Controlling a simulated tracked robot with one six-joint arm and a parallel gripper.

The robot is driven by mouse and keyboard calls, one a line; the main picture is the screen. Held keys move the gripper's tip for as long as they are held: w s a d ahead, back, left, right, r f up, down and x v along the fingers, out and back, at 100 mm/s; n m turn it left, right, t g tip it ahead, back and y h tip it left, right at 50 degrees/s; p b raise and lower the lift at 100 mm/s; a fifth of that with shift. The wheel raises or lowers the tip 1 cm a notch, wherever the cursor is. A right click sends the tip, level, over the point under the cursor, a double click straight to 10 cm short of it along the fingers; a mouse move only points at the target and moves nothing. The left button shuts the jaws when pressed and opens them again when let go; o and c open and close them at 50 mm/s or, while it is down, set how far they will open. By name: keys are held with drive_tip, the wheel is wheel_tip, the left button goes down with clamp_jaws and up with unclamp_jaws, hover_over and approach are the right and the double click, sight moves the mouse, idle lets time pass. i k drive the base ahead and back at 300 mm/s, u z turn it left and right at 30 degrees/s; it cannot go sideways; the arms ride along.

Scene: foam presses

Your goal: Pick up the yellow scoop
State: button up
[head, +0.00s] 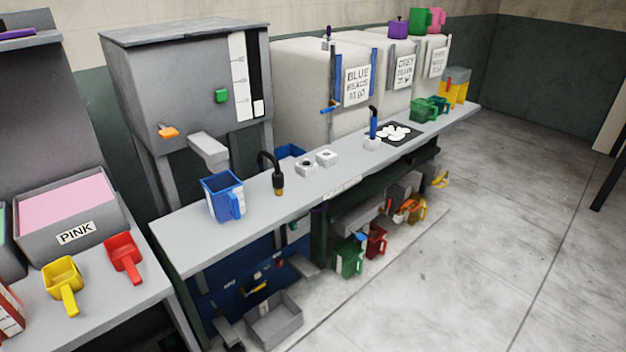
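The yellow scoop (63,279) lies on the grey bench (110,300) at the lower left. Its cup is toward the back and its handle points toward the front edge of the bench. A red scoop (123,252) lies just to its right, apart from it, with its handle also toward the front. My gripper is not in view, and nothing touches the yellow scoop.
A grey bin labelled PINK (75,236) stands right behind the scoops. A red and white box (8,312) is at the left edge. A longer counter (300,190) to the right carries a blue jug (222,197). Open concrete floor (450,260) lies at right.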

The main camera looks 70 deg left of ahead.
sight(61, 278)
drive_tip(key=u, duration=4.9)
drive_tip(key=i, duration=0.45)
drive_tip(key=z, duration=0.15)
